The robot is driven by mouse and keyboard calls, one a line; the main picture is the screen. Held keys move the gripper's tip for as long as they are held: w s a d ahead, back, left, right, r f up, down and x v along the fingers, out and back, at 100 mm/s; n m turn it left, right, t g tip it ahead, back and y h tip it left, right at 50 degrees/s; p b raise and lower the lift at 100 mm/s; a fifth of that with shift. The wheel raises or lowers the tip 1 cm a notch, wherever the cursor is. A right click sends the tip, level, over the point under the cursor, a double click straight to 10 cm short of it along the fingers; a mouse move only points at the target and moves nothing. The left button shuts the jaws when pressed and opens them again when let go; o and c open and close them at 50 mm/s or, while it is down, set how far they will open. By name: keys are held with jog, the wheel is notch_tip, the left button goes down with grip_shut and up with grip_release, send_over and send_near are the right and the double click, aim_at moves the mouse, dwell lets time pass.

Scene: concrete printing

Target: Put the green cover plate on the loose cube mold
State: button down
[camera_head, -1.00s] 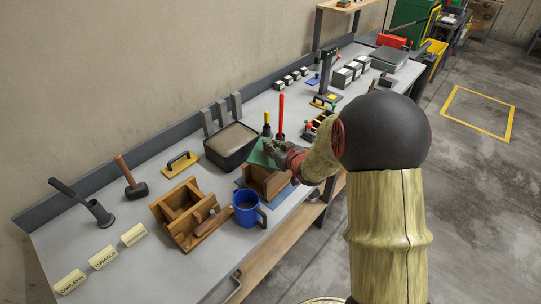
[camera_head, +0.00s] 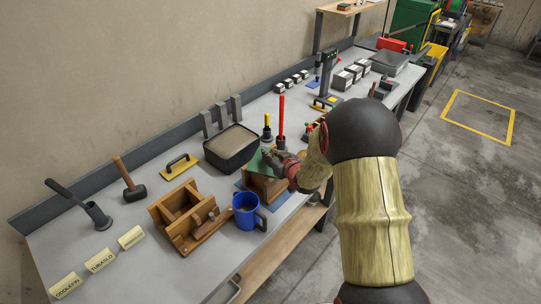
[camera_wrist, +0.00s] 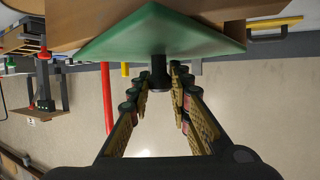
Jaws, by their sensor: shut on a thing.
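The green cover plate (camera_wrist: 165,37) has a dark knob (camera_wrist: 158,73). My gripper (camera_wrist: 156,82) is shut on this knob. In the wrist view, which is upside down, a wooden box (camera_wrist: 95,12) lies directly beyond the plate, and the plate looks turned relative to it. In the head view, the box (camera_head: 263,188) stands on a blue mat, under my gripper (camera_head: 274,158), which partly hides the plate (camera_head: 256,163). I take the box for the loose cube mold. I cannot tell whether the plate touches it.
A blue mug (camera_head: 245,209) stands close in front of the box. An open wooden mold (camera_head: 183,218) is to its left. A black tub (camera_head: 231,148) of grey material is behind. A red rod (camera_head: 281,117) and a yellow-handled tool (camera_head: 267,127) stand upright just beyond.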

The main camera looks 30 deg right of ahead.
jog(key=c, duration=1.6)
grip_release()
jog(key=shift+c, duration=0.2)
jog(key=shift+s+r, duration=0.2)
jog(key=shift+r, duration=0.05)
jog(key=p+v, duration=0.2)
jog(key=v, duration=0.9)
jog(key=s+a+r+g+h, duration=0.1)
jog(key=s+a+r+g, duration=0.2)
jog(key=r, duration=0.4)
jog(key=s+a+r+g+h, duration=0.1)
jog(key=s+a+r, duration=0.3)
jog(key=s+r, duration=0.2)
jog(key=s+a+r+g+y, duration=0.1)
jog(key=s+a+r+g, duration=0.1)
jog(key=s+a, duration=0.4)
jog(key=s+a+r+g+y, duration=0.1)
jog(key=s+a, duration=0.5)
jog(key=s, duration=0.6)
jog(key=shift+s+r+n+g, duration=0.3)
jog(key=shift+r+g, duration=0.2)
jog(key=shift+r, duration=0.05)
jog(key=shift+a, duration=0.1)
